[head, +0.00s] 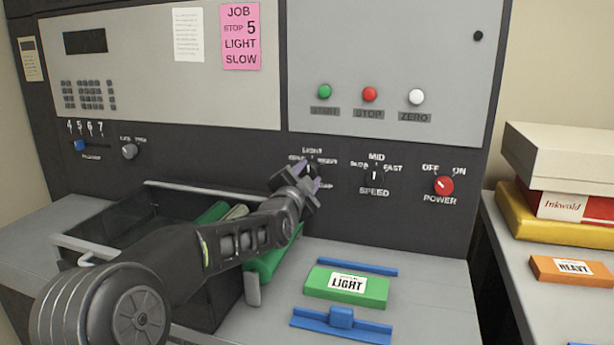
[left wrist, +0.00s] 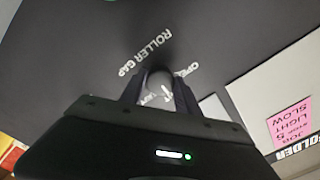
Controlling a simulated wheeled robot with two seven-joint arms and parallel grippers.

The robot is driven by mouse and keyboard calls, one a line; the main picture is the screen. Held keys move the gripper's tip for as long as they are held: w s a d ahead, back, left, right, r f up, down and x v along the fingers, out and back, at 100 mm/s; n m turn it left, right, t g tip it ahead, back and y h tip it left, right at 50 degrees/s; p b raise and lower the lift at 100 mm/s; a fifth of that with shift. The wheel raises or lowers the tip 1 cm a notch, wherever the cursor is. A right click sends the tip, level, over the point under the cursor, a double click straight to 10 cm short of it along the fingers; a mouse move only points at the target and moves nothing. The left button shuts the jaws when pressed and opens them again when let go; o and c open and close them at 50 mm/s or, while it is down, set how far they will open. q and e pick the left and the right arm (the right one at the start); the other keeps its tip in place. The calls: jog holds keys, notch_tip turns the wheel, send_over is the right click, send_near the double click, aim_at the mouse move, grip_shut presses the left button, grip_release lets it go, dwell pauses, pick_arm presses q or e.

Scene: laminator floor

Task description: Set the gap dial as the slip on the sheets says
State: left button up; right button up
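The roller gap dial (head: 311,169) is a small dark knob on the black panel strip, with LIGHT printed above it. My left gripper (head: 308,178) is at this dial and partly hides it. In the left wrist view the gap dial (left wrist: 161,84) with its white pointer sits between the two fingertips (left wrist: 159,90); whether they press on it I cannot tell. A white slip reading LIGHT (head: 347,284) lies on a green stack of sheets (head: 318,282) on the grey ledge. My right gripper is not in view.
A pink note (head: 240,37) reads JOB, STOP 5, LIGHT, SLOW. The speed dial (head: 374,175) and red power knob (head: 444,186) are right of the gap dial. Blue guides (head: 340,318) flank the green stack. A black tray (head: 150,200) stands under my left arm.

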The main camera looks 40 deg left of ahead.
pick_arm(q)
jog(key=o, duration=0.4)
jog(key=shift+v, duration=3.9)
